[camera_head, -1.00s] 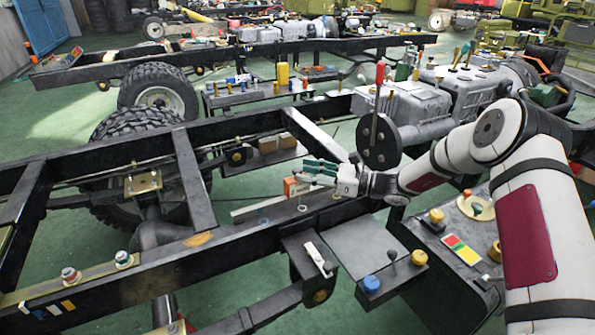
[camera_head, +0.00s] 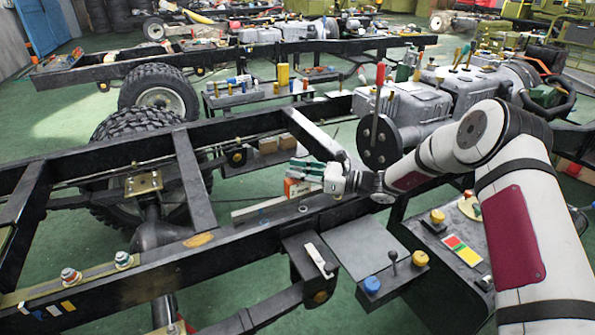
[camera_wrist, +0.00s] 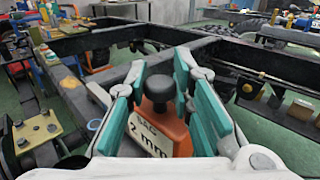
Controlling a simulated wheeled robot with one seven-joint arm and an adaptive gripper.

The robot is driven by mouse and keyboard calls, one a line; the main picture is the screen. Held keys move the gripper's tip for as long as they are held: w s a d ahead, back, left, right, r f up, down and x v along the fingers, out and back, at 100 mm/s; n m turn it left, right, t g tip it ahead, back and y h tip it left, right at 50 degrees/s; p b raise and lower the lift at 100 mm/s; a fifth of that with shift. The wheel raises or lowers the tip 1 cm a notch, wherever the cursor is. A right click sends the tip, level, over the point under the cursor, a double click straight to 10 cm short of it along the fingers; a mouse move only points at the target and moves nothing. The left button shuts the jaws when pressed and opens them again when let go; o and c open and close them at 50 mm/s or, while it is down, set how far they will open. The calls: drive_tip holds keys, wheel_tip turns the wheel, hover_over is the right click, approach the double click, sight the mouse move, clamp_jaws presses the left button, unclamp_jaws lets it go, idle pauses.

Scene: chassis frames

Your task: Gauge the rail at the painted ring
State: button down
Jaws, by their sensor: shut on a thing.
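My gripper (camera_head: 303,168) has its green-padded fingers shut on an orange gauge (camera_wrist: 178,130). The gauge has a black knob (camera_wrist: 158,88) and a white label reading 2 mm, with smaller print above. In the head view the gauge (camera_head: 294,187) shows as a small orange and white block beneath the fingers, over the dark chassis rail (camera_head: 232,236). I cannot tell whether its underside touches the rail. A small pale ring (camera_head: 303,209) marks the rail just in front of the gauge. A pale ring (camera_wrist: 93,125) also shows left of the gauge in the wrist view.
A grey plate (camera_head: 358,246) with blue and yellow knobs stands in front of the rail. A round dark flange (camera_head: 379,142) on the engine is close behind my wrist. A crossbeam (camera_head: 314,134) runs back from the rail. Tyres (camera_head: 138,126) stand beyond the frame.

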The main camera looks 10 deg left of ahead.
drive_tip(key=s+a+p, duration=0.1)
drive_tip(key=s+a, duration=0.1)
drive_tip(key=a, duration=0.1)
drive_tip(key=s+a+p, duration=0.1)
drive_tip(key=s+a, duration=0.1)
drive_tip(key=a, duration=0.1)
drive_tip(key=s+a+p, duration=0.1)
drive_tip(key=s+a, duration=0.1)
drive_tip(key=a, duration=0.2)
drive_tip(key=shift+s, duration=0.35)
drive_tip(key=c, duration=1.4)
unclamp_jaws()
drive_tip(key=shift+d, duration=0.1)
drive_tip(key=d, duration=0.4)
drive_tip(key=s+d, duration=0.1)
drive_tip(key=d, duration=0.2)
drive_tip(key=s+d, duration=0.1)
drive_tip(key=d, duration=0.3)
drive_tip(key=shift+s+d, duration=0.15)
drive_tip(key=shift+d, duration=0.2)
